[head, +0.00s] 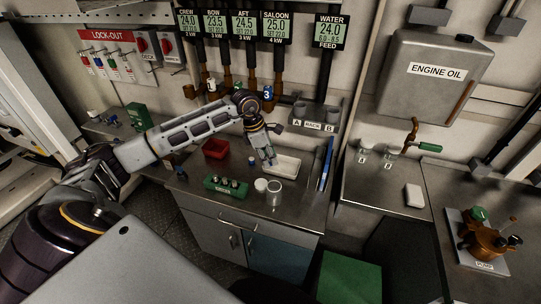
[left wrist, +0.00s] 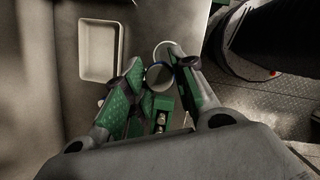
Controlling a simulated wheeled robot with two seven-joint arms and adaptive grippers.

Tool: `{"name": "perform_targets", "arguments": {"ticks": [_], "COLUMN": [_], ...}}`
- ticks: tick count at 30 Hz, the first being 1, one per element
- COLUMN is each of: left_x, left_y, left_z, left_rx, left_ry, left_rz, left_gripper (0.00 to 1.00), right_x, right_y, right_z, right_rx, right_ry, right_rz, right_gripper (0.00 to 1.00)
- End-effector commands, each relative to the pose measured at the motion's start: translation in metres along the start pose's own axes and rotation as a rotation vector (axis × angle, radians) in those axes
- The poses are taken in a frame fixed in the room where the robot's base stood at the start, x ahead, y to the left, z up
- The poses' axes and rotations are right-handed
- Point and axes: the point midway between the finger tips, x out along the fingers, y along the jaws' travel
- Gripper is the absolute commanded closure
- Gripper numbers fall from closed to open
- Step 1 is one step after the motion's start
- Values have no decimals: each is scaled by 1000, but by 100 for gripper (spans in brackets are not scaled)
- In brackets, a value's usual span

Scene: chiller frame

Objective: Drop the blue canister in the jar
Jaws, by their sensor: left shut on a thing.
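My left gripper (head: 268,162) reaches over the counter, pointing down beside the white tray. In the left wrist view its green-padded fingers (left wrist: 158,70) are closed on a small round blue-grey thing (left wrist: 158,77), which I take as the blue canister; in the head view the fingers mostly hide it. The clear glass jar (head: 274,190) stands upright on the counter, below the gripper in the head view. Its round rim (left wrist: 166,46) shows just beyond the fingertips in the left wrist view. My right gripper is in neither view.
A white tray (head: 286,166) lies behind the jar. A white round cup or lid (head: 260,184) stands close left of the jar. A green rack (head: 226,188) with several small items and a red bin (head: 215,148) are further left. A small blue-topped thing (head: 252,161) stands near the tray.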

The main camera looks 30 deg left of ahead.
Motion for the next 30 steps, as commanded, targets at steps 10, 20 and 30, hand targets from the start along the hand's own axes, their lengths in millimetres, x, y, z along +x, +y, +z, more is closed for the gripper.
{"name": "perform_targets", "arguments": {"ticks": [10,20,30], "left_x": [0,3,24], "left_y": [0,0,0], "left_z": [0,-1,-7], "left_rx": [32,31,31], "left_ry": [-1,-1,-1], "left_rz": [-9,-9,-9], "left_gripper": [86,86,86], "right_x": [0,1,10], "right_y": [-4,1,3], "right_z": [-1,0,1], "right_rx": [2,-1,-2], "right_ry": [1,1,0], "right_rz": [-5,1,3], "right_gripper": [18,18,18]}}
